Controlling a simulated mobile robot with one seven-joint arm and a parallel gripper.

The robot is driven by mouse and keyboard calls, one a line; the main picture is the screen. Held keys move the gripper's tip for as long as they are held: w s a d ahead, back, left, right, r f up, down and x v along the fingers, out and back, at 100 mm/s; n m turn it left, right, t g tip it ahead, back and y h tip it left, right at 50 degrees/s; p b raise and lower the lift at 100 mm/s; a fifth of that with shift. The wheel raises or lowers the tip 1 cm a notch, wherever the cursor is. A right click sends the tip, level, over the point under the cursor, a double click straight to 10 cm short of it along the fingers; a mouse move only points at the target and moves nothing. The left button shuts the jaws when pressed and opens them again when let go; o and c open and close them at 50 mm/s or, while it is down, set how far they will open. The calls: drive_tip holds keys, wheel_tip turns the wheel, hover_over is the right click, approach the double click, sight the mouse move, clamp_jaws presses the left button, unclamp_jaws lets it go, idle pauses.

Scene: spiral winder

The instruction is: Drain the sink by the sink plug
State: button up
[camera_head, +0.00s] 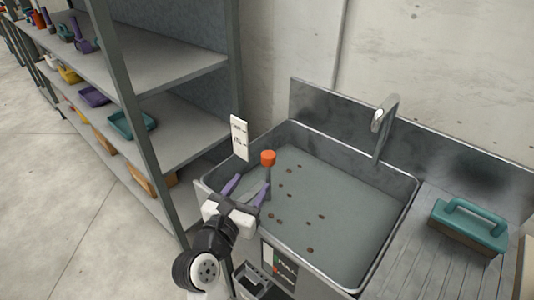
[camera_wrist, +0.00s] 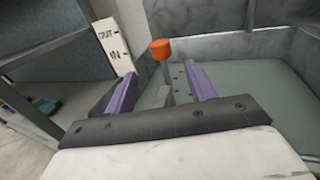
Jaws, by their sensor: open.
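The sink (camera_head: 345,225) is a steel basin holding greyish water with several small brown bits in it. The sink plug (camera_head: 268,158) has an orange-red knob on a grey stem and stands upright near the basin's left corner. It also shows in the wrist view (camera_wrist: 160,50), ahead of my fingers. My gripper (camera_head: 248,186) is open over the basin's left edge, with purple fingers. In the wrist view my gripper (camera_wrist: 162,82) has the plug's stem in line with the gap between its fingers. I cannot tell whether the stem is between the fingertips. The stem's lower end is hidden.
A white label (camera_wrist: 112,46) reading OUT and IN stands beside the plug. A faucet (camera_head: 384,122) rises behind the basin. A teal-handled brush or block (camera_head: 468,226) lies on the right drainboard. A metal shelf (camera_head: 165,66) stands close on the left.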

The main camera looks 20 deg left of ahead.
sight(265, 161)
drive_tip(key=w+p, duration=0.1)
drive_tip(key=w, duration=0.5)
drive_tip(key=w+p, duration=0.1)
drive_tip(key=w, duration=0.4)
drive_tip(key=shift+w+d+r, duration=0.1)
drive_tip(key=shift+w+d, duration=0.1)
drive_tip(key=shift+w, duration=0.15)
drive_tip(key=shift+c, duration=0.2)
clamp_jaws()
